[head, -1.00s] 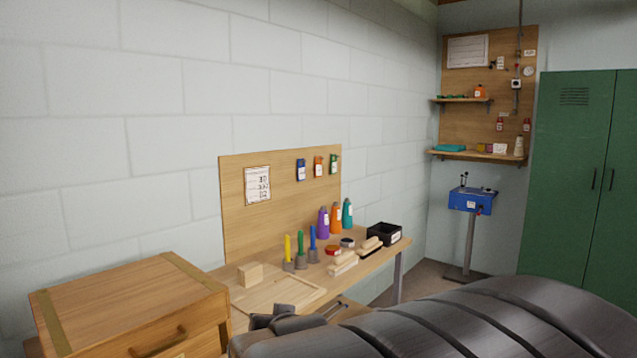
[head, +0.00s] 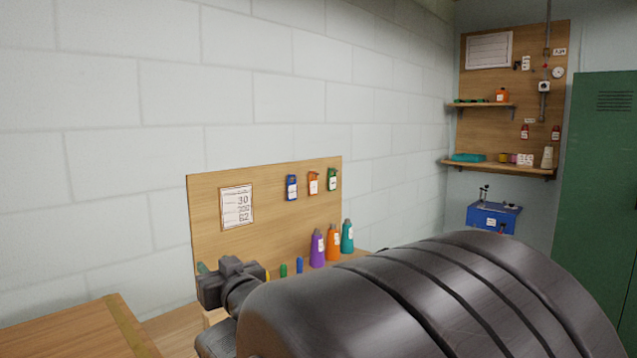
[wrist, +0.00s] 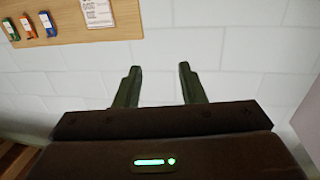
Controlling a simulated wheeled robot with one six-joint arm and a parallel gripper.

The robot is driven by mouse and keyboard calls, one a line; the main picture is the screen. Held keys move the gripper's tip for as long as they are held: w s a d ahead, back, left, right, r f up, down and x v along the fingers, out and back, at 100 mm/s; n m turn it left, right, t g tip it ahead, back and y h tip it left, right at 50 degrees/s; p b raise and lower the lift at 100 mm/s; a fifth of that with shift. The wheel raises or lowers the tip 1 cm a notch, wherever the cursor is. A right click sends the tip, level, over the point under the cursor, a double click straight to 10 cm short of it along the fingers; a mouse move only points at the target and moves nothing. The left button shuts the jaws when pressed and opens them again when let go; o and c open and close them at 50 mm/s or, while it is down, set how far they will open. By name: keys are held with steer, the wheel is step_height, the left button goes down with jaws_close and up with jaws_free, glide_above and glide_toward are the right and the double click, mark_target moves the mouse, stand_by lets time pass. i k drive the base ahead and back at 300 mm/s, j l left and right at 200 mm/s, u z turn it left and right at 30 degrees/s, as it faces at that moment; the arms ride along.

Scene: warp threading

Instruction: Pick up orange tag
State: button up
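The orange tag (head: 313,183) hangs on the wooden board between a blue tag (head: 291,187) on its left and a green tag (head: 332,179) on its right. In the wrist view, which looks turned over, the orange tag (wrist: 28,25) is at the top left, between the green and blue tags. My gripper (wrist: 159,68) is open, with its two fingers apart and only white wall showing between them. It is not touching the tag. In the head view my arm fills the lower middle, and I cannot make out the fingertips.
A printed sheet (head: 237,207) is on the same board (head: 265,220), left of the tags. Purple, orange and teal bottles (head: 347,236) stand below the tags. My arm hides most of the bench. A wooden box (head: 75,335) is at the lower left.

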mark_target(313, 182)
steer(key=i+l+u, duration=0.3)
steer(key=i+l, duration=2.1)
